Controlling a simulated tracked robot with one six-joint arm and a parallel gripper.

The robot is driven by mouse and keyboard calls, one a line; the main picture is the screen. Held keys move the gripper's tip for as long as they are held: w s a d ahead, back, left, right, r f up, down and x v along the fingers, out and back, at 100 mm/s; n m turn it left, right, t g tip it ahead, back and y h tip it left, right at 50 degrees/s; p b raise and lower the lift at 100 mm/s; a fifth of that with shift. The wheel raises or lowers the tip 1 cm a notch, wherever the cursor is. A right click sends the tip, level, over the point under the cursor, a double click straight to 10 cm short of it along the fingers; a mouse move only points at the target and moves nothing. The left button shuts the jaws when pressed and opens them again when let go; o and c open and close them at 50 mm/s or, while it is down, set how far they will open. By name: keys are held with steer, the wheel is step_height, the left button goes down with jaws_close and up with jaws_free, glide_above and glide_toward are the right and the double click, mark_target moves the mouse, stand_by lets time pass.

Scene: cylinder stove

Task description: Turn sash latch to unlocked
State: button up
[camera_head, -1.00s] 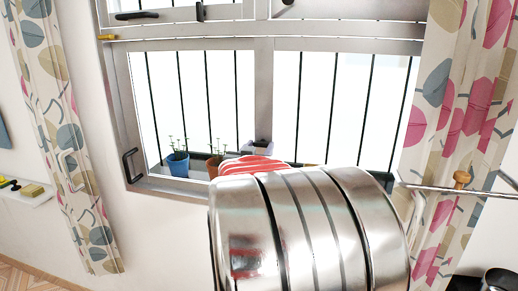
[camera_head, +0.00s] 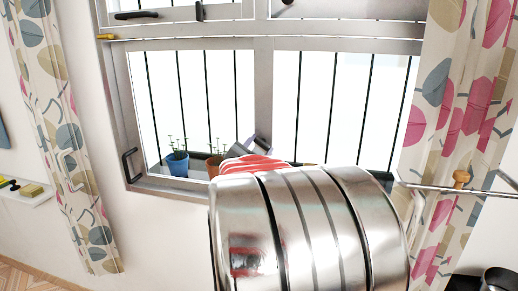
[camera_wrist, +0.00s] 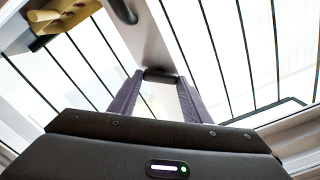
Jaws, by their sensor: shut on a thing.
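My gripper (camera_wrist: 158,84) is shut on a small dark latch (camera_wrist: 160,76) in the wrist view. Its two purplish fingers stand on either side of the latch, against the pale window post. In the head view my gripper (camera_head: 262,143) shows only in part, tilted, low on the middle post of the window (camera_head: 264,90). The latch cannot be made out in the head view, so its exact angle is unclear there.
Potted plants in a blue pot (camera_head: 178,163) and a brown pot (camera_head: 214,165) stand just left of my gripper. Dark bars cross the panes. Patterned curtains hang left (camera_head: 65,140) and right (camera_head: 465,110). A shiny banded cylinder hides the lower middle.

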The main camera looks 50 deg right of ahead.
steer(key=m, duration=0.5)
steer(key=shift+s+d+m, duration=0.2)
steer(key=shift+s+m, duration=0.05)
steer(key=shift+m, duration=0.15)
steer(key=m, duration=0.5)
steer(key=shift+f+m, duration=0.25)
steer(key=shift+m, duration=0.05)
steer(key=o, duration=1)
steer(key=shift+o, duration=0.2)
steer(key=shift+a, duration=0.1)
steer(key=shift+a+r, duration=0.1)
steer(key=shift+a, duration=0.25)
steer(key=v, duration=1.3)
steer(key=shift+s, duration=0.1)
